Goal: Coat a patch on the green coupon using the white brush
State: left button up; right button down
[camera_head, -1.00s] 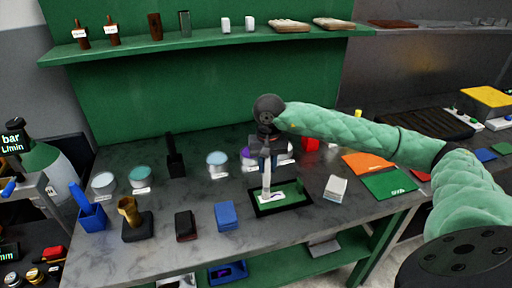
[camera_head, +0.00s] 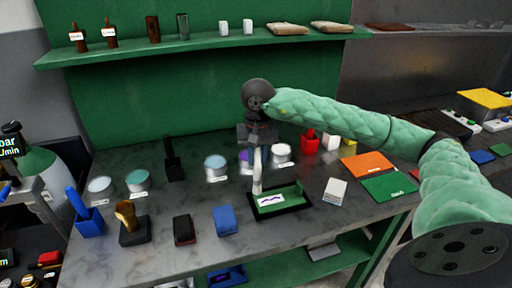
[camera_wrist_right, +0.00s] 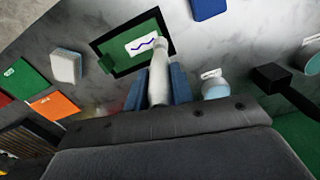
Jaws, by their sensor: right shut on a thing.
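The green coupon (camera_head: 287,197) lies in a black-rimmed tray (camera_head: 283,212) at the front middle of the bench. It bears a white patch (camera_head: 264,202) with a dark purple wavy mark; the patch also shows in the right wrist view (camera_wrist_right: 140,47). My right gripper (camera_head: 258,146) is shut on the white brush (camera_head: 257,172), which points down. I cannot tell whether the tip touches. My left gripper is not in view.
A blue block (camera_head: 225,219), a dark block (camera_head: 184,230) and a brush cup (camera_head: 129,226) stand to the left. A white sponge block (camera_head: 336,191), orange (camera_head: 367,164) and green (camera_head: 389,186) sheets lie right.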

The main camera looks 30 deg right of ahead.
jog(key=shift+r, duration=1.4)
